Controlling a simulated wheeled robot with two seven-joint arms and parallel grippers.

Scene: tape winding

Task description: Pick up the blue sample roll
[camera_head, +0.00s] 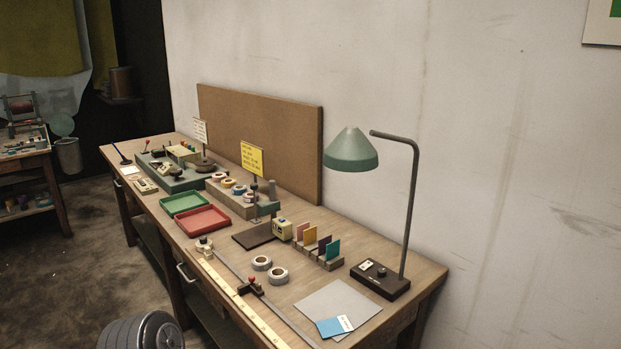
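Several small tape rolls sit in a row on a wooden block (233,203) in the middle of the long workbench, below a yellow sign (252,158). One of them, a small roll with a bluish centre (239,190), may be the blue sample roll. It is too small to tell for certain. Two white rolls (262,263) lie flat on the bench nearer the front. Neither of my grippers shows in the head view.
Green (184,203) and red (204,220) trays lie left of the front rolls. A green lamp (352,150), colour cards (332,249), a long ruler (240,302) and a grey sheet (338,302) occupy the right part. A brown board (262,135) stands behind.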

